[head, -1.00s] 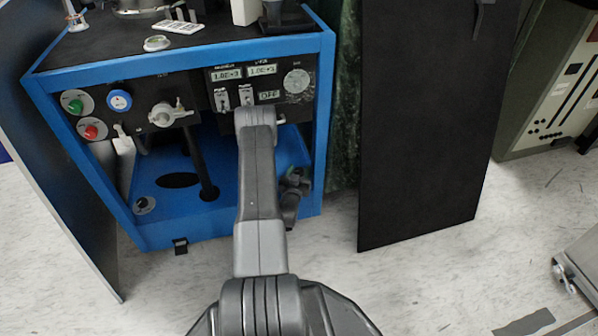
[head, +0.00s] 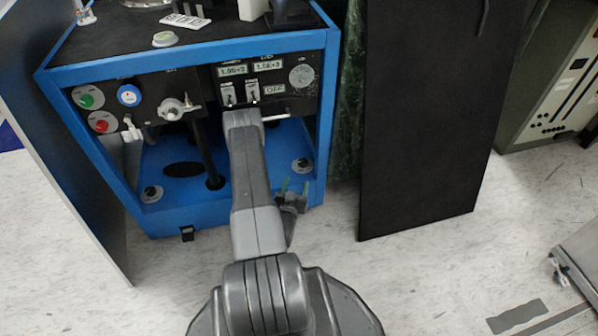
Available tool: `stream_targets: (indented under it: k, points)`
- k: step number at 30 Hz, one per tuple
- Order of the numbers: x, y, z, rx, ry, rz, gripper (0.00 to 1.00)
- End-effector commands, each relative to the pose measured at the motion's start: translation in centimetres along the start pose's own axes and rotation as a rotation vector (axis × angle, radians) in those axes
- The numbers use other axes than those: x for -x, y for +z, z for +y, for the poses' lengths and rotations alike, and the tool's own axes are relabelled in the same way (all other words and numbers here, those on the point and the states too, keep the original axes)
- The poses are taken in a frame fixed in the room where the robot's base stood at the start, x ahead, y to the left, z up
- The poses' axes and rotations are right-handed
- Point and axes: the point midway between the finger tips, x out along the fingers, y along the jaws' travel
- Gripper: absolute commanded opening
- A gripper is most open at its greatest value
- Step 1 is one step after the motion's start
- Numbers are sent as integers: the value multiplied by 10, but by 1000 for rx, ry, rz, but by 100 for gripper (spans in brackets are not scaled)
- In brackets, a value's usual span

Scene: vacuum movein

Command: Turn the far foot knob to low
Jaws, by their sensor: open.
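My forearm hides part of the cabinet floor's middle.
The blue cabinet frame (head: 190,56) surrounds the opening, with a control panel of switches, displays and valves above. A dark post stands on the cabinet floor. A grey panel stands at the left and a black panel (head: 415,130) at the right. The floor at front left is clear.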

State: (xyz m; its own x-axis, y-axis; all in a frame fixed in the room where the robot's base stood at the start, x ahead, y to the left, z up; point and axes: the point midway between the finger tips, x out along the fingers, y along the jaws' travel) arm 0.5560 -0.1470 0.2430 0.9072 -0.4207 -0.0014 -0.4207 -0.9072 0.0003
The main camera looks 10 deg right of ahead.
Motion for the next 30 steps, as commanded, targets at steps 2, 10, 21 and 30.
stream_targets:
  k: [2,10,21,30]
  points:
    - [10,-1,-1,0,-2,-1,56]
    - [19,0,0,0,0,0,56]
    - [27,0,0,-1,0,2,45]
    - [-20,2,0,-4,3,6,45]
